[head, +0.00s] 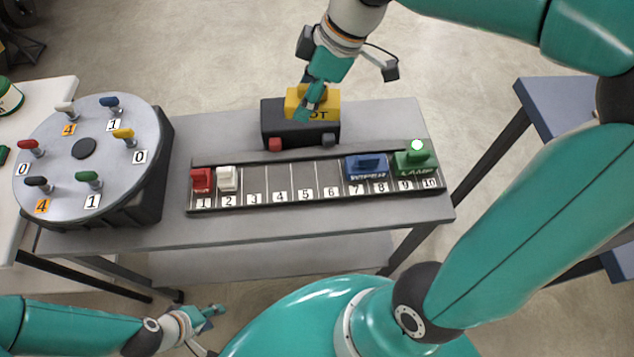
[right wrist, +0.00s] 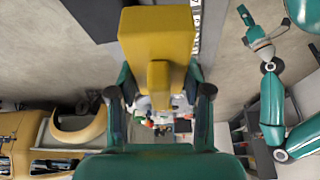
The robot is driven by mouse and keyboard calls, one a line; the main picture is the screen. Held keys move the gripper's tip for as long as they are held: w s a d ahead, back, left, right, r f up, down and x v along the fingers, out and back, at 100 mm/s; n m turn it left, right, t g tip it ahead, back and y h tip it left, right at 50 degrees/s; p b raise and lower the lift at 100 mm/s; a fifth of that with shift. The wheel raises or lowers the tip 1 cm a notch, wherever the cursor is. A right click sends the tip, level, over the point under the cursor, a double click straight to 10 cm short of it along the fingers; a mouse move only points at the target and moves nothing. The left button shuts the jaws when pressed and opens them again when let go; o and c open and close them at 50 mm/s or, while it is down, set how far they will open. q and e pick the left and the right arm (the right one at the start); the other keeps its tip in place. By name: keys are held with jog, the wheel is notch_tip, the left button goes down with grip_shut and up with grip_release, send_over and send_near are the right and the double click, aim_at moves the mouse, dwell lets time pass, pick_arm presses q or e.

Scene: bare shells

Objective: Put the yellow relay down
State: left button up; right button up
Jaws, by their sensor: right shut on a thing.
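The yellow relay (head: 327,103) has dark lettering ending in "OT", its first part hidden by my gripper. My right gripper (head: 312,101) is shut on it, above or at the top of a black box (head: 300,130); I cannot tell whether they touch. The relay (right wrist: 157,40) fills the middle of the right wrist view between the fingers. A numbered rail (head: 300,195) carries a red relay (head: 202,181), a white one (head: 228,179), a blue one (head: 367,167) and a green one (head: 414,160). Slots 3 to 6 are bare. My left gripper (head: 207,322) is open and empty, low at left.
A round grey turntable (head: 85,155) with several coloured knobs stands at left. A blue-grey table (head: 570,110) stands at right.

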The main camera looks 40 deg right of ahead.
aim_at(305, 176)
jog(key=shift+s+a+r+n+g+b, duration=0.1)
jog(key=shift+s+a+n+g+b, duration=0.1)
jog(key=shift+s+n, duration=0.25)
jog(key=shift+s+a+r+n+g+b, duration=0.1)
jog(key=shift+s+a+n, duration=0.05)
jog(key=shift+s+n, duration=0.25)
pick_arm(q)
notch_tip(305, 176, down, 3)
jog(key=shift+r+b, duration=0.1)
jog(key=shift+b, duration=0.55)
pick_arm(e)
notch_tip(305, 176, down, 20)
jog(key=shift+s+r, duration=0.1)
jog(key=shift+r, duration=0.15)
pick_arm(q)
jog(key=shift+s, duration=0.1)
pick_arm(e)
jog(key=o, duration=1.2)
jog(key=shift+r, duration=0.1)
pick_arm(q)
jog(key=shift+r, duration=0.2)
pick_arm(e)
jog(key=v, duration=1.1)
jog(key=shift+s+d+r, duration=0.15)
jog(key=shift+d+r, duration=0.1)
jog(key=shift+r, duration=0.1)
